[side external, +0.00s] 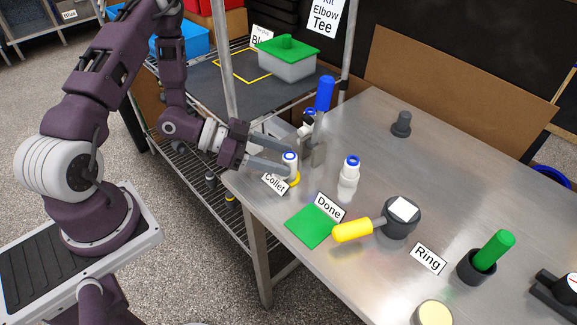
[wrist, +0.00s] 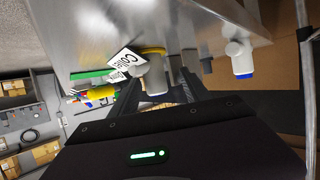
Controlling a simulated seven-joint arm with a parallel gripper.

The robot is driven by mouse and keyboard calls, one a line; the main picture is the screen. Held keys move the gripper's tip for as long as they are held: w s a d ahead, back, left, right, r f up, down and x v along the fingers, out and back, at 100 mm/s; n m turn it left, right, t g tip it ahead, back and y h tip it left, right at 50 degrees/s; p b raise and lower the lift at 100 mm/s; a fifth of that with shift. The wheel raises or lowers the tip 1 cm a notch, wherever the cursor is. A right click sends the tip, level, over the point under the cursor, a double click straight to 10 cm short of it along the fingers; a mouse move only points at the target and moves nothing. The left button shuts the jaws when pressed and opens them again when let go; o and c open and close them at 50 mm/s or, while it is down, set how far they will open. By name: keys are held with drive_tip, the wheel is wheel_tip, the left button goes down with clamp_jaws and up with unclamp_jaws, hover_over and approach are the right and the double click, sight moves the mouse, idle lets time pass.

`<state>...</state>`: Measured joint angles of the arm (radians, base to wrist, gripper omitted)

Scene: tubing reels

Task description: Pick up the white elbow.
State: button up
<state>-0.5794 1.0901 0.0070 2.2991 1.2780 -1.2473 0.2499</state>
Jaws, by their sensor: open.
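Three white fittings with blue rings stand on the metal table, and I cannot tell for sure which is the white elbow. One fitting (side external: 290,164) stands by the "Collet" card with a yellow ring at its foot; it shows between my fingers in the wrist view (wrist: 156,78). Another fitting (side external: 348,181) stands farther right, apart from my gripper. The third (side external: 309,117) is at the back, partly hidden; in the wrist view it has a side bulge (wrist: 240,60). My gripper (side external: 288,157) is open, its fingers low around the near fitting; contact is unclear.
A green mat (side external: 308,227), a yellow-handled tool (side external: 352,231) and a black holder (side external: 401,222) lie to the right. The table's back right is mostly clear.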

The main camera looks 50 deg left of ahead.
sight(300, 175)
drive_tip(key=x, duration=0.5)
drive_tip(key=shift+s+d+r, duration=0.15)
drive_tip(key=shift+d+r, duration=0.1)
drive_tip(key=shift+d, duration=0.15)
clamp_jaws()
